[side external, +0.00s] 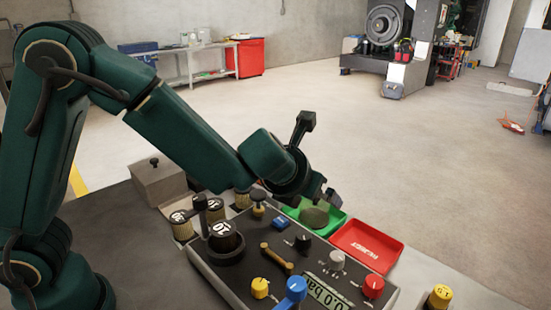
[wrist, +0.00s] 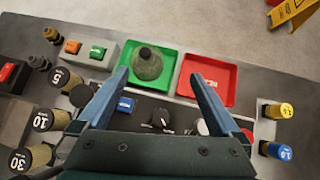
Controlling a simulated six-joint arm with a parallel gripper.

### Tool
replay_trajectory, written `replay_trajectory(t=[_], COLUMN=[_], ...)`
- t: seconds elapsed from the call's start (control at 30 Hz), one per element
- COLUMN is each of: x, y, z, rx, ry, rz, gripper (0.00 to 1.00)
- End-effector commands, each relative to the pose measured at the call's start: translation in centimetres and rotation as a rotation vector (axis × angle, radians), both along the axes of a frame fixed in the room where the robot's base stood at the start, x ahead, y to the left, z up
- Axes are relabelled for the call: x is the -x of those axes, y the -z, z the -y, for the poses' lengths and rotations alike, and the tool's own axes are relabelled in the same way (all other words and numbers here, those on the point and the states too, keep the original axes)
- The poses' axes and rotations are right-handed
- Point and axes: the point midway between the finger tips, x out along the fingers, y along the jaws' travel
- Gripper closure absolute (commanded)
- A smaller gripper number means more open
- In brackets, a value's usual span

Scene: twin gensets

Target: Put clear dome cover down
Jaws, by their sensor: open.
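The clear dome cover (wrist: 148,65) looks like a rounded see-through shape with a dark knob on top, sitting in the green tray (wrist: 127,50). In the side view a round greenish-grey shape (side external: 314,218) shows in the green tray (side external: 335,214), which I take to be the dome; its outline is hard to make out there. My gripper (wrist: 160,78) is open, with its two blue fingers spread and nothing between the tips. In the side view my gripper (side external: 323,190) is above the tray, apart from the dome.
The red tray (wrist: 208,80) is right of the green one. The control panel (side external: 240,275) with knobs, a blue button and a gauge display lies in front. Several numbered brass-and-black cylinders (wrist: 42,121) stand at the left in the wrist view. Yellow and blue caps (wrist: 279,111) are at the right.

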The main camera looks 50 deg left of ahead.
Motion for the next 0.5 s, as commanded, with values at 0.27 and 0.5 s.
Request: replay_trajectory(t=[0.27, 0.5], x=[3.8, 13.3], y=[-9.1, -9.2], z=[3.8, 2.3], rx=[-0.554, -1.340], ry=[0.972, 1.769], rz=[0.142, 0.133], gripper=[0.00, 0.00])
